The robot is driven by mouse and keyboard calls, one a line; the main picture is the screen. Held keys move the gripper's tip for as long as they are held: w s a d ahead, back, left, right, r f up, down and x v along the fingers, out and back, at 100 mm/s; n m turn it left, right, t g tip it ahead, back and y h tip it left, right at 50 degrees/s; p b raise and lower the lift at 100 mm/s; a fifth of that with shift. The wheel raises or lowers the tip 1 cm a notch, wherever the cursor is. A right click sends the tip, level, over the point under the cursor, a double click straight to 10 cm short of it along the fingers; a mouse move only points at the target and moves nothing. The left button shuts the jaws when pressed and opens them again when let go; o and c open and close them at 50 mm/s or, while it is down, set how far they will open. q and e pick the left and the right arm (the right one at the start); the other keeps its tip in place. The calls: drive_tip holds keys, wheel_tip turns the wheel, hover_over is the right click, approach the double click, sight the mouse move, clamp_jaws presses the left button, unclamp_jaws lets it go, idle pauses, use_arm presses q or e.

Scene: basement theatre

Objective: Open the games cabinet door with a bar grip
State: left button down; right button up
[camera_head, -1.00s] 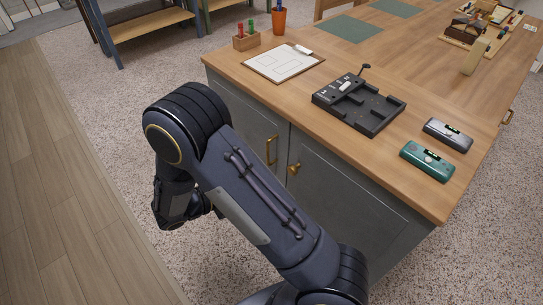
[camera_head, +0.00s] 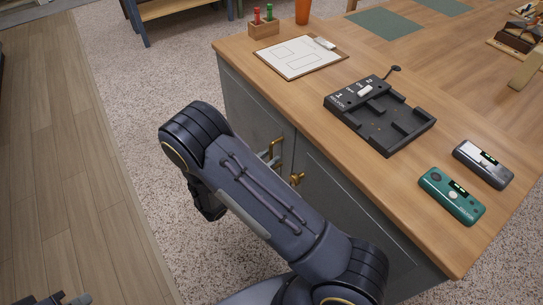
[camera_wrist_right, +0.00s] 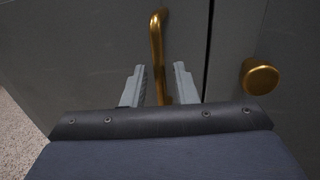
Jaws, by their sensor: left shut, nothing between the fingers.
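The grey games cabinet has two doors under a wooden top. The left door (camera_head: 247,112) carries a brass bar handle (camera_head: 277,146), which also shows in the right wrist view (camera_wrist_right: 157,45). The right door (camera_head: 325,195) carries a round brass knob (camera_head: 297,178). Both doors look closed. My right gripper (camera_wrist_right: 160,85) is open, with one finger on each side of the bar; contact cannot be told. In the head view my right arm hides most of this gripper; its fingertips (camera_head: 269,157) show at the handle. My left gripper (camera_head: 72,299) is shut and empty at the bottom left edge, mostly cut off.
The top holds a clipboard (camera_head: 299,57), a dark tray-like device (camera_head: 385,125), a green device (camera_head: 451,196), a grey device (camera_head: 483,164) and a small wooden block with pegs (camera_head: 264,29). Carpet (camera_head: 125,110) and wood floor (camera_head: 60,150) left of the cabinet are clear.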

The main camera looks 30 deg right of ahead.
drive_tip(key=shift+w+d, duration=0.15)
drive_tip(key=shift+d, duration=0.55)
clamp_jaws()
drive_tip(key=shift+a, duration=0.1)
